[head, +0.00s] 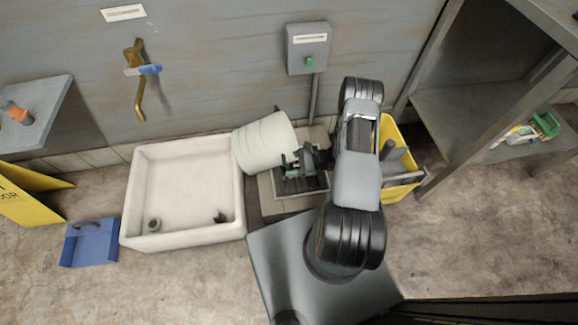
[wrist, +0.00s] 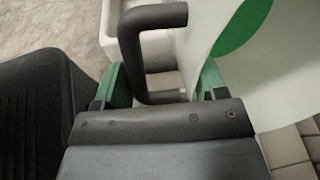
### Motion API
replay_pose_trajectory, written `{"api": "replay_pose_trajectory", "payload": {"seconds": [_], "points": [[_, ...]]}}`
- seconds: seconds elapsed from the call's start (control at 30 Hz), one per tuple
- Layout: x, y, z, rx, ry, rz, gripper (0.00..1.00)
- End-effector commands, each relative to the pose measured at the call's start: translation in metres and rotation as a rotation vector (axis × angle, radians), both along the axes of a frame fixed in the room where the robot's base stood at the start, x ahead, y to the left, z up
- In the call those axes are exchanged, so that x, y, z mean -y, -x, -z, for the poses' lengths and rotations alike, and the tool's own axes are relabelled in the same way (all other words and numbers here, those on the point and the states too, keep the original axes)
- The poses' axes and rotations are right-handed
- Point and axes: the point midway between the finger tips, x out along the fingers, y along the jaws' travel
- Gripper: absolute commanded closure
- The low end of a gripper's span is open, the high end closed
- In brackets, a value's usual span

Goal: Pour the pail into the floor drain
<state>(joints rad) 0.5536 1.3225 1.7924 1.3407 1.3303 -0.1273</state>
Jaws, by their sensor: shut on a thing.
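The pail (head: 263,142) is a white ribbed tub, tilted well over beside the back wall. Its mouth and contents cannot be seen. My gripper (head: 292,165) is shut on its dark handle. In the wrist view, the bent handle (wrist: 151,18) passes between the green fingers of my gripper (wrist: 165,88), with the white pail wall (wrist: 292,70) and a green round mark at the right. The floor drain (head: 292,186), a dark grate in a pale surround, lies below my gripper, partly hidden by it and the arm.
A white basin (head: 183,152) stands close left of the pail. A yellow bucket (head: 403,160) stands right of the drain behind my arm. A blue dustpan (head: 90,244) and a yellow floor sign (head: 22,195) are at the left. Shelving (head: 465,105) is at the right.

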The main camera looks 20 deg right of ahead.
Motion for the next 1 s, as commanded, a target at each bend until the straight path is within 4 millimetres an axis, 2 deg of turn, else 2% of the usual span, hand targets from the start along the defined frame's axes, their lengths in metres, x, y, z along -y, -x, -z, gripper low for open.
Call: {"api": "replay_pose_trajectory", "payload": {"seconds": [1.0], "points": [[0.023,0.004,0.046,0.059,-0.262,0.000,1.00]]}}
